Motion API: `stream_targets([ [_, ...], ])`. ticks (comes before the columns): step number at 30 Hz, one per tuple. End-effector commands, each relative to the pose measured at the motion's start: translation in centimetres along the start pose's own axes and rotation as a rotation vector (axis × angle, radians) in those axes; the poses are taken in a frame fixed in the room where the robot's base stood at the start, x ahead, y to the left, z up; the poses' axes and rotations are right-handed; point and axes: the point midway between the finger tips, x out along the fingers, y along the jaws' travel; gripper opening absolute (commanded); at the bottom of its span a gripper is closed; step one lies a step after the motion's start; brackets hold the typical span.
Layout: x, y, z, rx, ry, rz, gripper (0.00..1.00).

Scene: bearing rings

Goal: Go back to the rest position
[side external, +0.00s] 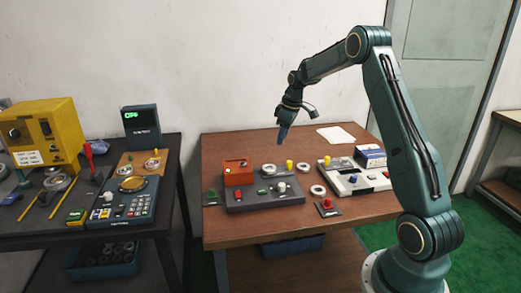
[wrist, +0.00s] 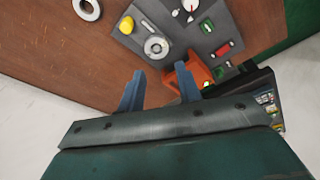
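My gripper (side external: 283,134) hangs in the air above the back of the brown wooden table (side external: 240,231), fingers pointing down. In the wrist view my gripper (wrist: 160,88) shows its two blue fingers apart, with nothing between them. Below it a dark grey plate (side external: 245,205) lies on the table, carrying an orange box (side external: 238,172), a ring (side external: 269,169) and a white knob (side external: 281,187). A yellow knob (side external: 289,165) stands near the ring. Loose rings (side external: 299,168) (side external: 317,190) lie to the right of the plate.
A dark side table (side external: 160,205) with a yellow machine (side external: 40,130) stands left. The air around my gripper is clear.

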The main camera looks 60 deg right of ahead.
Motion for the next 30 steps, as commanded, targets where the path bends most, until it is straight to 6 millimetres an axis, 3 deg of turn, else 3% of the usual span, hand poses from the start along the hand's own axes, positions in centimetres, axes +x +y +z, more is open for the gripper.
stream_targets([
  [3, -3.1, -3.0, -1.1, 0.007, 0.011, 0.016, 0.35],
  [14, -10.4, -11.8, -1.7, 0.045, 0.047, 0.051, 0.35],
  [23, -15.2, -19.0, 0.0, 0.078, 0.087, 0.071, 0.35],
  [30, -18.0, -24.2, 2.7, 0.107, 0.124, 0.08, 0.35],
])
